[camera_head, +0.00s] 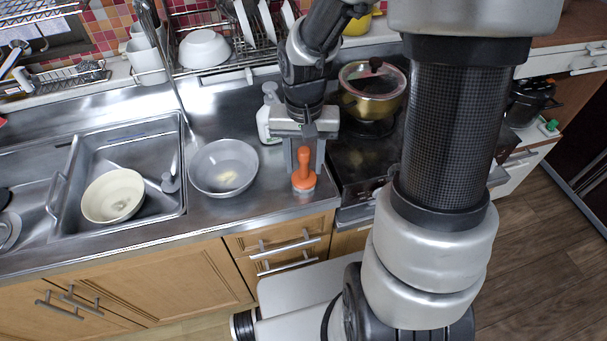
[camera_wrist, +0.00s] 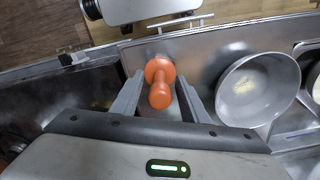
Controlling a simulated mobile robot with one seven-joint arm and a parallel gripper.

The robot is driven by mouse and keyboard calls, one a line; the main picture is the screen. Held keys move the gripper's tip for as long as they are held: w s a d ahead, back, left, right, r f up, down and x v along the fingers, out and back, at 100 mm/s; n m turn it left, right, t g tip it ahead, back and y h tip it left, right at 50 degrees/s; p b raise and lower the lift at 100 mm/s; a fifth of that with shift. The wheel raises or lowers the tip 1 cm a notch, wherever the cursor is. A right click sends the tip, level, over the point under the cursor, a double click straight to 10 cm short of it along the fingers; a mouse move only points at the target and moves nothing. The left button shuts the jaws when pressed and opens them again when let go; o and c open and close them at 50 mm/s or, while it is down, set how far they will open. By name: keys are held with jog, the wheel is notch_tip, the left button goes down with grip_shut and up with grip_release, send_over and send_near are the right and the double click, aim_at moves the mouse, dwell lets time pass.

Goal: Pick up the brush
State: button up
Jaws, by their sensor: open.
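The orange brush (camera_head: 304,170) stands upright on the steel counter near its front edge, handle up. In the wrist view the brush (camera_wrist: 160,84) lies between the two fingers of my gripper. My gripper (camera_head: 304,158) is open, pointing down over the brush, with one finger on each side of it. In the wrist view my gripper (camera_wrist: 160,98) shows a gap between each finger and the handle. Whether the fingers touch the brush lower down is hard to tell.
A grey bowl (camera_head: 223,167) stands just left of the brush. A white bottle (camera_head: 269,115) is close behind my gripper. The stove with a yellow pot (camera_head: 372,92) is to the right. A sink with a cream bowl (camera_head: 113,195) lies further left.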

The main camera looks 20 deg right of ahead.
jog(key=shift+f, duration=0.65)
grip_shut()
